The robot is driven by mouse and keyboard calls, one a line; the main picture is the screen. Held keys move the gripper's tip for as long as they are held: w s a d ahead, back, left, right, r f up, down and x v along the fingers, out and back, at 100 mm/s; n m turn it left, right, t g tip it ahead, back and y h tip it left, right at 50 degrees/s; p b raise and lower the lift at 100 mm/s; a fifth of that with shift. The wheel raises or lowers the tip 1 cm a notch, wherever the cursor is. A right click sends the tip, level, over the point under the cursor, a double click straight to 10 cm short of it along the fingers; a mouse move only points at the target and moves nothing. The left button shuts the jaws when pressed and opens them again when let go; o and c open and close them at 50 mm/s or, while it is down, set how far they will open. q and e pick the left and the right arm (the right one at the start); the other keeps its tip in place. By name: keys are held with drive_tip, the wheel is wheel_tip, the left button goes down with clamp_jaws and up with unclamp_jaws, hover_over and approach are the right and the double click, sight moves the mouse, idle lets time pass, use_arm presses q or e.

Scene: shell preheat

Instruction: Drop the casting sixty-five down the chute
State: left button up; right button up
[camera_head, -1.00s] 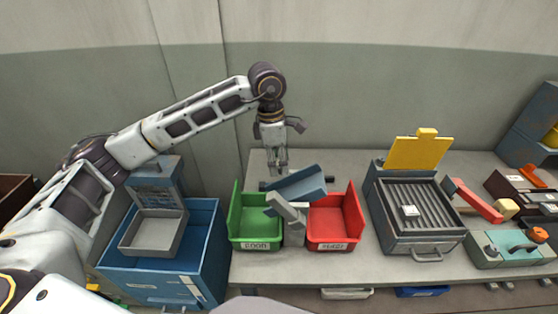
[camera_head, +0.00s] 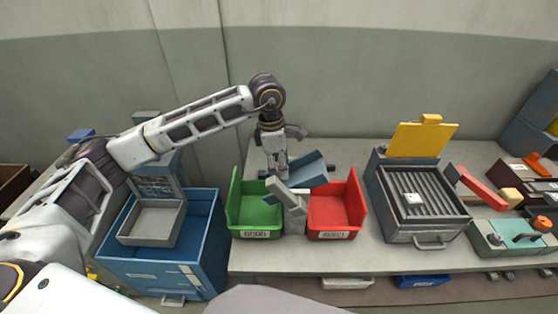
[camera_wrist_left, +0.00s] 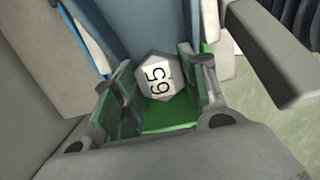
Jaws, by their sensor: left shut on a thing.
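My left gripper (camera_head: 274,176) points down at the upper end of the blue tilted chute (camera_head: 306,170), above and behind the green bin. It is shut on a small grey many-sided casting (camera_wrist_left: 157,76). The casting's white label, turned in the left wrist view, appears to read 65. The casting sits between the two fingers (camera_wrist_left: 160,92), with blue behind it and green below. In the head view the fingers and chute hide it. I cannot tell whether it touches the chute. My right gripper is not in view.
A grey flap (camera_head: 288,202) stands at the chute's lower end, between the green GOOD bin (camera_head: 255,234) and the red REJECT bin (camera_head: 334,234). A grey grill box (camera_head: 388,222) with raised yellow lid holds a labelled piece (camera_head: 412,198). A blue box (camera_head: 205,250) stands left.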

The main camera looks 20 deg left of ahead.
use_arm(q)
drive_tip(key=shift+f, duration=1)
drive_tip(key=o, duration=1.1)
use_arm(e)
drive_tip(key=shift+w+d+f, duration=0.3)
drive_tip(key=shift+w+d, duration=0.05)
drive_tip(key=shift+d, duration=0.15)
use_arm(q)
drive_tip(key=shift+r, duration=0.1)
drive_tip(key=shift+s+a+r, duration=0.1)
drive_tip(key=shift+a+r, duration=0.15)
drive_tip(key=shift+r, duration=1.7)
drive_tip(key=shift+s+a+r, duration=0.1)
drive_tip(key=shift+a+r, duration=0.1)
drive_tip(key=shift+r, duration=1.8)
drive_tip(key=shift+a+r, duration=0.25)
drive_tip(key=shift+r, duration=1.7)
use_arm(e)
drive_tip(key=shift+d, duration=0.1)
use_arm(q)
drive_tip(key=shift+s+f, duration=0.1)
drive_tip(key=shift+s, duration=0.05)
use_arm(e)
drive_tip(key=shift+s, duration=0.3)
